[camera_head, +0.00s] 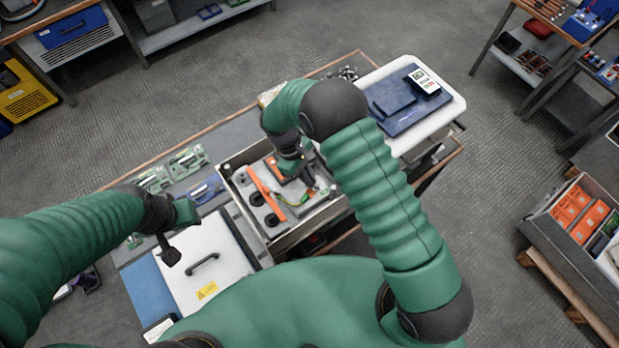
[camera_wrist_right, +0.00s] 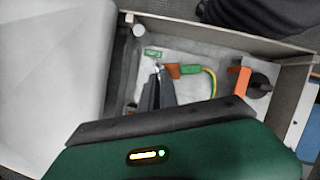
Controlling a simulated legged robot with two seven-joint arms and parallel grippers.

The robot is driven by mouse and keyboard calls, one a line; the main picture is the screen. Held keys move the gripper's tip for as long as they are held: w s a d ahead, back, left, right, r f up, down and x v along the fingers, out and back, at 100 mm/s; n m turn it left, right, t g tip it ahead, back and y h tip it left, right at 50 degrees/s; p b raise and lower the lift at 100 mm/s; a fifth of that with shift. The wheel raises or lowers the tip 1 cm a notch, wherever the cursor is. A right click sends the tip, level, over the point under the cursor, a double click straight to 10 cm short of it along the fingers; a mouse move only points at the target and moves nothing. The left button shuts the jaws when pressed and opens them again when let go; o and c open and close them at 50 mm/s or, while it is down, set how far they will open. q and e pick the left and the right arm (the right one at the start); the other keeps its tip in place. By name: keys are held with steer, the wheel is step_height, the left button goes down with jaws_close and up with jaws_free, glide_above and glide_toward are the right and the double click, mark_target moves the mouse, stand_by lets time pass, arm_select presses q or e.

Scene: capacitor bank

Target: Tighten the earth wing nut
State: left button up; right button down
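The open metal capacitor box (camera_head: 232,208) stands on the bench, with an orange bar (camera_head: 265,185) and round black terminals inside. A green-and-yellow earth lead (camera_wrist_right: 214,80) ends at a copper-orange lug (camera_wrist_right: 173,70) by a green label (camera_wrist_right: 153,53). My right gripper (camera_wrist_right: 158,72) reaches down into the box, its dark fingers close together beside the lug. A small pale piece, perhaps the earth wing nut, shows at the fingertips; its shape and any grip on it are unclear. My left gripper (camera_head: 180,235) hangs above the pale lid, away from the box; its finger gap is unclear.
The pale lid (camera_head: 222,262) with a black handle lies left of the box. Green packs (camera_head: 187,160) lie behind it. A white case (camera_head: 452,104) with a blue panel stands at right. In the wrist view, an orange bar (camera_wrist_right: 243,82) and black knob (camera_wrist_right: 259,86) stand at right.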

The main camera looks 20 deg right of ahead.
steer(key=shift+s+d+f, duration=0.15)
steer(key=shift+s+f, duration=0.05)
steer(key=shift+m, duration=0.3)
steer(key=m+b, duration=0.1)
steer(key=m+g+y+b, duration=0.1)
steer(key=m, duration=0.1)
steer(key=shift+w+d+f, duration=0.1)
steer(key=shift+d+f, duration=0.05)
steer(key=shift+d, duration=0.15)
steer(key=m+y+b, duration=0.1)
steer(key=m, duration=0.2)
steer(key=shift+d, duration=0.2)
steer(key=shift+d+m+g+y, duration=0.15)
steer(key=shift+m+y, duration=0.2)
steer(key=shift+m, duration=0.4)
steer(key=shift+d+m+g+y, duration=0.15)
steer(key=shift+m+y, duration=0.2)
steer(key=shift+m, duration=0.4)
steer(key=shift+a, duration=0.1)
steer(key=c, duration=1.6)
jaws_free()
steer(key=shift+o, duration=0.3)
steer(key=shift+r, duration=0.3)
